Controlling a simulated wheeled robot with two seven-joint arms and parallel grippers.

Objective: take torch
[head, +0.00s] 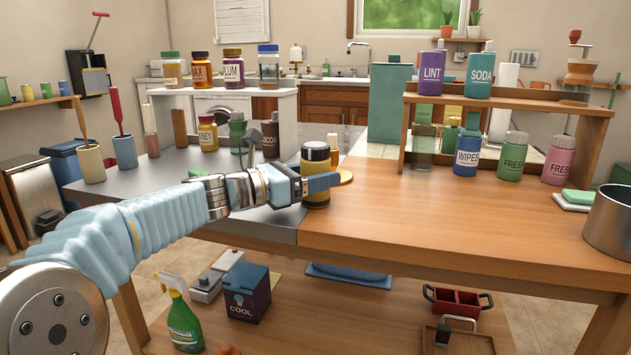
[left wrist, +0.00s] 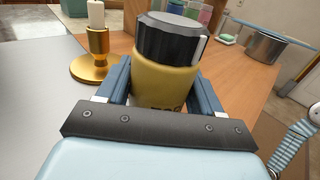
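A yellow cylinder with a ribbed black head, which looks like the torch (head: 315,155), stands upright near the seam between the grey top and the wooden top. It also shows in the left wrist view (left wrist: 168,70), with dark lettering partly cut off low on its body. My left gripper (head: 322,182) has one finger on each side of its body, with one finger across its front in the head view. Whether both fingers press on it is not clear. My right gripper is not in view.
A brass candlestick with a white candle (left wrist: 97,45) stands close behind the torch; its base peeks out in the head view (head: 345,177). The wooden top (head: 430,215) is clear to the right, up to a metal pot (head: 610,222).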

